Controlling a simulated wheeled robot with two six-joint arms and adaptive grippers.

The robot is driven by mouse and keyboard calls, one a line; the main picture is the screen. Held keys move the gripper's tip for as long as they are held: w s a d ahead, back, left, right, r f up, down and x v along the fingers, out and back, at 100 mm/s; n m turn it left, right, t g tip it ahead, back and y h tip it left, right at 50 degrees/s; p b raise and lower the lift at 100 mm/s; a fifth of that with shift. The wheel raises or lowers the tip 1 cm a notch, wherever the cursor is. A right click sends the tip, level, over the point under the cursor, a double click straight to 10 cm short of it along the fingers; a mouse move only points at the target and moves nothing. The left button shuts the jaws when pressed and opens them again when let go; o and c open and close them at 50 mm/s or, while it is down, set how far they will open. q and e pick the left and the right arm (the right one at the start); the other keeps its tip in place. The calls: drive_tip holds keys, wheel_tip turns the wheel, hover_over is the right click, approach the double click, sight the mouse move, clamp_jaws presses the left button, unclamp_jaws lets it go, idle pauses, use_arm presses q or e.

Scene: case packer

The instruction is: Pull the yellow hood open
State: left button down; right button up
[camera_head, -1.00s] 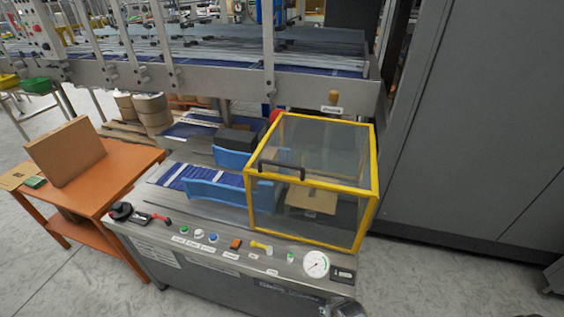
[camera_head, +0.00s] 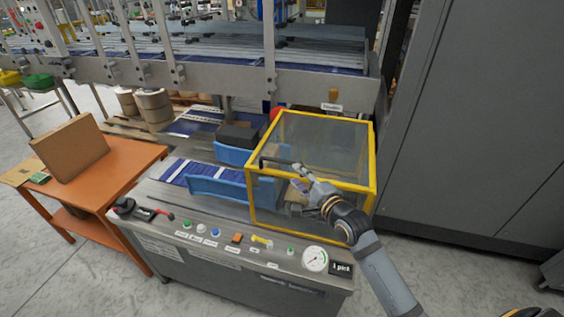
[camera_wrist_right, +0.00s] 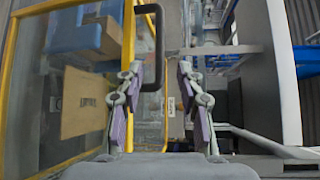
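The yellow hood (camera_head: 312,117) is a yellow-framed box with clear panels, and it sits shut on the right of the machine. Its dark handle (camera_head: 276,162) is on the upper front edge, and it also shows in the right wrist view (camera_wrist_right: 159,45). My right gripper (camera_head: 302,176) is just in front of the handle, close to its right end. In the right wrist view my right gripper (camera_wrist_right: 163,72) is open, with the handle's bar between the fingertip lines; I cannot tell whether they touch. Its fingers hold nothing. My left gripper is out of view.
A control panel with buttons and a gauge (camera_head: 315,259) lies in front of the hood. A brown carton (camera_head: 70,150) stands on an orange table (camera_head: 128,170) at the left. A grey cabinet (camera_head: 470,120) stands close on the right. A conveyor runs behind.

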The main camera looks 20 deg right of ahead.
sight(282, 162)
drive_tip(key=p+x, duration=0.1)
drive_tip(key=x, duration=0.9)
drive_tip(key=shift+w, duration=0.15)
drive_tip(key=shift+a+f, duration=0.1)
clamp_jaws()
